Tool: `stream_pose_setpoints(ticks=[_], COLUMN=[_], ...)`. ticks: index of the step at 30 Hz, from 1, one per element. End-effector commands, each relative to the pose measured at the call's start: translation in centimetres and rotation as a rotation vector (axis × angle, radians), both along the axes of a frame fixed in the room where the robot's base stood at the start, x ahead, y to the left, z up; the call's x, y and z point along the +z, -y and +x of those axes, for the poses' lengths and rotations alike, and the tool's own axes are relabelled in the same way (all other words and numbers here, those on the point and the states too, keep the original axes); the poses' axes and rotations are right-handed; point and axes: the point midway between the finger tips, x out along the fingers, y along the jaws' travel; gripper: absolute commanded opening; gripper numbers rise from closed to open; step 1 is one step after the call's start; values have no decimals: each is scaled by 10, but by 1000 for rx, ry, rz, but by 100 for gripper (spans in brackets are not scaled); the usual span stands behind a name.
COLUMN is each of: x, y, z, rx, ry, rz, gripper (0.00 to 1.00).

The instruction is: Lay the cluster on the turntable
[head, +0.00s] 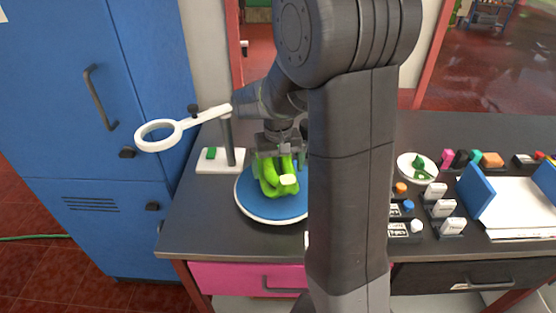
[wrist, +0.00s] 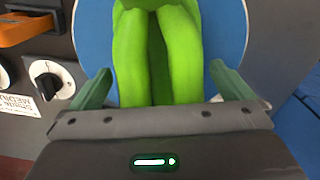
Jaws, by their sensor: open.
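The cluster (head: 270,178) is a bunch of bright green, banana-like fruits with a pale patch. It is over the blue turntable (head: 270,209) with the white rim, and appears to rest on it. My gripper (head: 281,150) is right above the cluster, pointing down. In the wrist view the cluster (wrist: 156,50) lies between the two green fingers of my gripper (wrist: 162,88), with a gap on each side. The fingers are open. My arm hides the right part of the turntable in the head view.
A white ring-shaped magnifier (head: 160,136) on a stand (head: 220,161) is left of the turntable. Knobs and white switches (head: 443,208), a small plate (head: 410,161) and a blue-backed folder (head: 475,192) are to the right. A blue cabinet (head: 60,90) stands left of the table.

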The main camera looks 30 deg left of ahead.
Motion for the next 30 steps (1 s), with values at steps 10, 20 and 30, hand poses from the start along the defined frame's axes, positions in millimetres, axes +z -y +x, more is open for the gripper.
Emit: stream_pose_setpoints(ticks=[10, 20, 30], x=[57, 122, 139], y=[-1, -1, -1], z=[1, 1, 1], rx=[0, 0, 0], ry=[6, 4, 3], rz=[7, 5, 3], gripper=[100, 100, 100])
